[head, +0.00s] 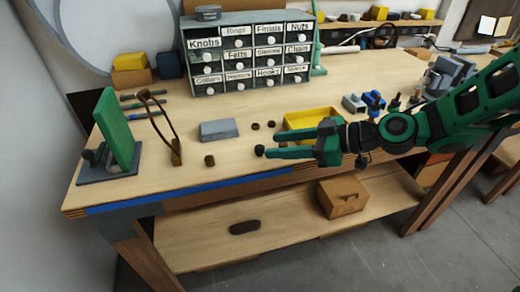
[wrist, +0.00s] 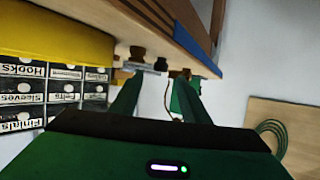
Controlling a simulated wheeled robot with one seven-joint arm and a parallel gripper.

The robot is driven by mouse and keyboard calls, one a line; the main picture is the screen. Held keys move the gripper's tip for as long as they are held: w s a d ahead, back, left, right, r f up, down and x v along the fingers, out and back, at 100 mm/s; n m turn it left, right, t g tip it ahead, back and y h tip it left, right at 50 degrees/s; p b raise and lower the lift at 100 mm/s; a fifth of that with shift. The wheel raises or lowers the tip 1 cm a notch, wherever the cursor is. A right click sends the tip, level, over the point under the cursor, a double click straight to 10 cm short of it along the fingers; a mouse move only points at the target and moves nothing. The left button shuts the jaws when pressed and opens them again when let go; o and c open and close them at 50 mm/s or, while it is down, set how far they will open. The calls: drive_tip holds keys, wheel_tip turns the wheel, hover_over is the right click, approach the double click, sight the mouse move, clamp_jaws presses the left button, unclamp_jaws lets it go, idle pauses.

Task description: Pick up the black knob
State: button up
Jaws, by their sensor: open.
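The black knob (head: 259,150) is a small dark round piece on the workbench, left of the yellow tray. My gripper (head: 271,146) reaches in from the right with its two green fingers apart and nothing between them. The knob sits just beyond the fingertips, close to the nearer finger; I cannot tell whether they touch. In the wrist view my gripper (wrist: 158,80) shows both fingers apart, with the black knob (wrist: 160,63) ahead, in the gap between them. That view is tilted nearly upside down.
The yellow tray (head: 311,117) is just behind my fingers. Labelled drawers (head: 252,60) stand at the back.

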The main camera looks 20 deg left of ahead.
sight(260, 151)
drive_tip(key=shift+f+x, duration=0.15)
drive_tip(key=shift+x, duration=0.95)
drive_tip(key=shift+f+x, duration=0.15)
drive_tip(key=shift+x, duration=1)
drive_tip(key=shift+d, duration=0.15)
clamp_jaws()
